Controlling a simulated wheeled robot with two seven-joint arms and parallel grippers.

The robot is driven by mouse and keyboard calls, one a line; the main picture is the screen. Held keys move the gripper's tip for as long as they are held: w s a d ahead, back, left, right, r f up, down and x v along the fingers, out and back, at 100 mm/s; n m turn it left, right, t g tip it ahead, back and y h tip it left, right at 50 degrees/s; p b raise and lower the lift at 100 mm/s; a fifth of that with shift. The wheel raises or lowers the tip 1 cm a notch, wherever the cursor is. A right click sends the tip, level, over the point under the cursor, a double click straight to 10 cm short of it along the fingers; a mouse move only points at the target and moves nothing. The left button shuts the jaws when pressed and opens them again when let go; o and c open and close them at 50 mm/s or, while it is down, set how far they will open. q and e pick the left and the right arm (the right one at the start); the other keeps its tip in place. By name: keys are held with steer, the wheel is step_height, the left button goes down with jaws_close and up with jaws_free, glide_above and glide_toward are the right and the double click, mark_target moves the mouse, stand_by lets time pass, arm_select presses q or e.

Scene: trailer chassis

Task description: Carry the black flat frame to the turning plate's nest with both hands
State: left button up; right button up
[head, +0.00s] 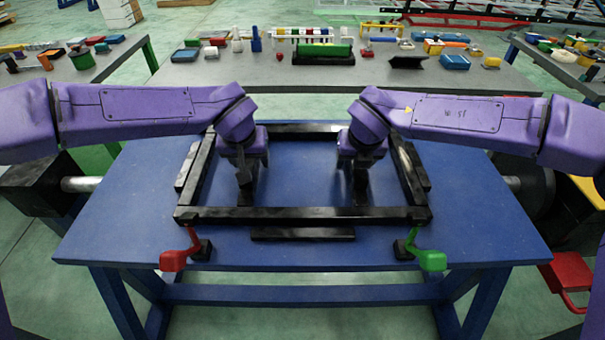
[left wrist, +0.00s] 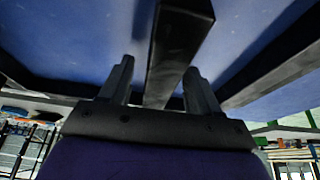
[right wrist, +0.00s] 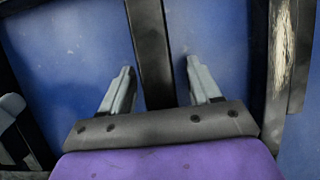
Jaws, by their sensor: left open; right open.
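The black flat frame (head: 300,213) lies over the blue table top (head: 300,255). My left gripper (head: 246,192) is over its left inner part, open, with a black bar (left wrist: 172,55) between its fingers in the left wrist view. My right gripper (head: 361,188) is over its right inner part, open, with another black bar (right wrist: 152,50) between its fingers in the right wrist view. Both grippers' fingers stand apart from the bars. Short black strips lie outside the frame, one in front (head: 303,234) and one at its left (head: 186,162). Whether the frame is seated between them is unclear.
A red-handled clamp (head: 174,260) and a green-handled clamp (head: 432,260) stand at the table's front left and right. A grey table (head: 220,76) with several small parts is behind.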

arm_select(q)
steer(key=v, duration=1)
steer(key=shift+s+r, duration=0.3)
arm_select(e)
steer(key=shift+s+r, duration=0.1)
arm_select(q)
steer(key=shift+r, duration=0.1)
arm_select(e)
steer(key=shift+r, duration=0.15)
arm_select(q)
steer(key=shift+s, duration=0.1)
arm_select(e)
steer(key=v, duration=1)
steer(key=shift+s+r, duration=0.45)
steer(key=shift+r, duration=0.3)
